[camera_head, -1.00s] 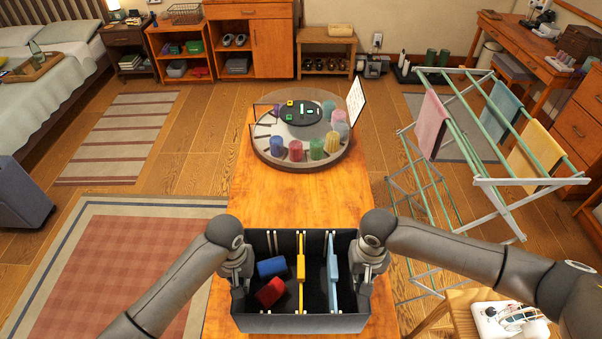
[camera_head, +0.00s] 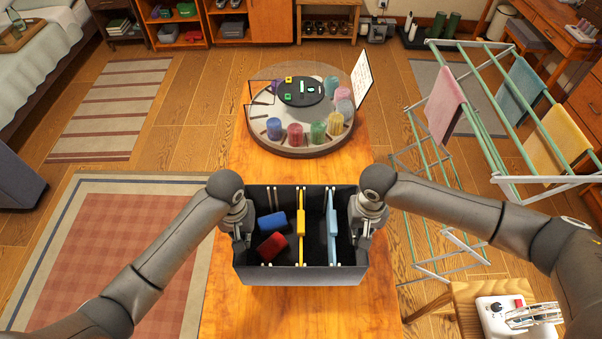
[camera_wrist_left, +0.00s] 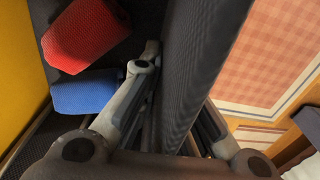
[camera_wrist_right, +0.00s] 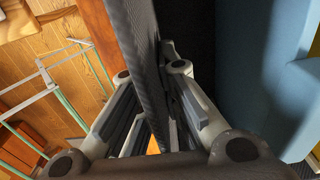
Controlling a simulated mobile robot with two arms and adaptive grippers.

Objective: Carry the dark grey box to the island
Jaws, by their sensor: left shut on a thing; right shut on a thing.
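The dark grey box (camera_head: 300,275) is open-topped and roughly level in the head view, over the wooden top of the island (camera_head: 215,315). I cannot tell whether its base touches that top. My right gripper (camera_head: 364,232) is shut on the right wall, seen in the right wrist view (camera_wrist_right: 140,45).
A drying rack (camera_head: 480,110) with cloths stands at the right. A wooden stool (camera_head: 465,300) with a white device is at lower right. Bare wood lies between box and turntable.

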